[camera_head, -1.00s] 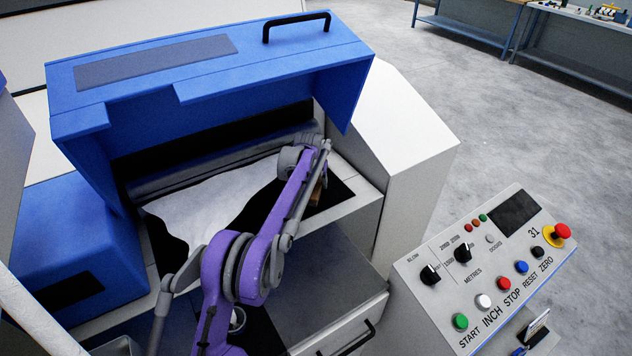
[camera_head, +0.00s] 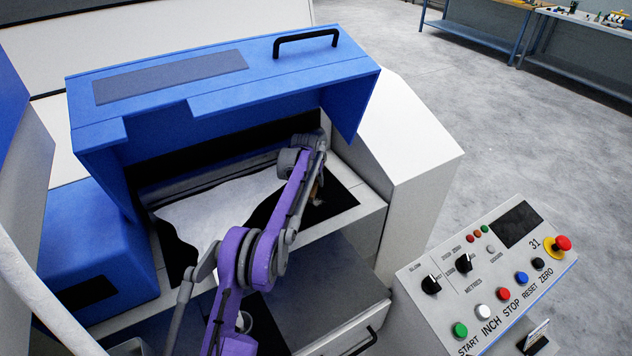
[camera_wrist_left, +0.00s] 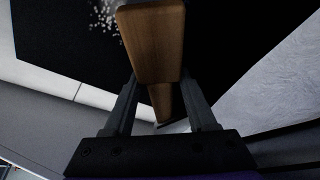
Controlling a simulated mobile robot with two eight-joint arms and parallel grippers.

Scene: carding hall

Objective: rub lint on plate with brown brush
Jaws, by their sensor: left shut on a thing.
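The brown brush (camera_wrist_left: 152,45) has a wooden body and fills the upper middle of the left wrist view. My left gripper (camera_wrist_left: 161,92) is shut on it, with one finger on each side. In the head view only a small brown part of the brush (camera_head: 318,186) shows beside my purple arm. The black plate (camera_head: 340,203) lies under the raised blue hood, and in the left wrist view it is the dark surface (camera_wrist_left: 60,40) below the brush. Pale lint specks (camera_wrist_left: 104,14) lie on it beside the brush's far end. Bristle contact is hidden. My right gripper is out of view.
A white fibre web (camera_head: 215,215) lies left of the bare black area. The blue hood (camera_head: 220,115) stands over the work space. A control panel (camera_head: 490,280) with buttons stands at the right. Open floor lies beyond.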

